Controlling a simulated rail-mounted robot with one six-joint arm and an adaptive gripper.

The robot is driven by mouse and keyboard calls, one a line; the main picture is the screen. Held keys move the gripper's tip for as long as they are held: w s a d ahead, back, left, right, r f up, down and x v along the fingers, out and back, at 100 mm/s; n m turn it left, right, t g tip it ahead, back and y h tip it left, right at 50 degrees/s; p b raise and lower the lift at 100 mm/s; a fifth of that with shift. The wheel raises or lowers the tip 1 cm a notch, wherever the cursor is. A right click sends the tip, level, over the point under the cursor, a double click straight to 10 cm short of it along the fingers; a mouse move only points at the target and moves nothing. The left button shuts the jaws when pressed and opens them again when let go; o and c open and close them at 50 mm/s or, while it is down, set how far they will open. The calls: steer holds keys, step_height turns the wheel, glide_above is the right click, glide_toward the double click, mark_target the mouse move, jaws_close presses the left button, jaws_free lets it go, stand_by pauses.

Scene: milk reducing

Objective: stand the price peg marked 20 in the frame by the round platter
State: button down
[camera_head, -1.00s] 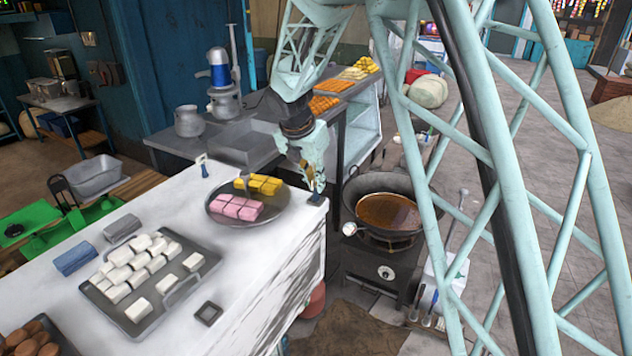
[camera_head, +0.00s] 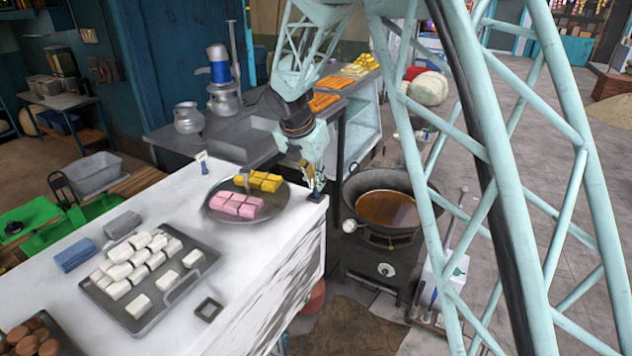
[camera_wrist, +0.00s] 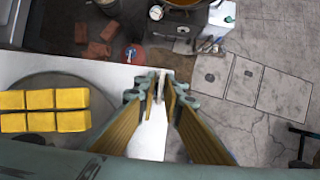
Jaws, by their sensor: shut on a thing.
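My gripper (camera_head: 312,182) points down at the far right corner of the white counter, just right of the round platter (camera_head: 216,216). In the wrist view its fingers (camera_wrist: 160,88) are shut on a thin pale piece, the price peg (camera_wrist: 160,82), seen edge-on. Its number cannot be read. A small dark blue piece (camera_head: 315,197) shows under the fingertips at the counter top; I cannot tell whether it is the peg's foot or a frame. An empty dark square frame (camera_head: 208,309) lies near the front, right of the sweets tray.
Pink sweets (camera_head: 237,204) and yellow sweets (camera_head: 259,181) sit on the platter. Another small tag (camera_head: 202,161) stands at the counter's back edge. A tray (camera_head: 125,318) holds white sweets. A wok (camera_head: 388,208) stands beyond the counter's right edge.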

steer(key=shift+f, duration=0.1)
stand_by(0.4)
steer(key=c, duration=2.7)
jaws_free()
steer(key=v, duration=1.2)
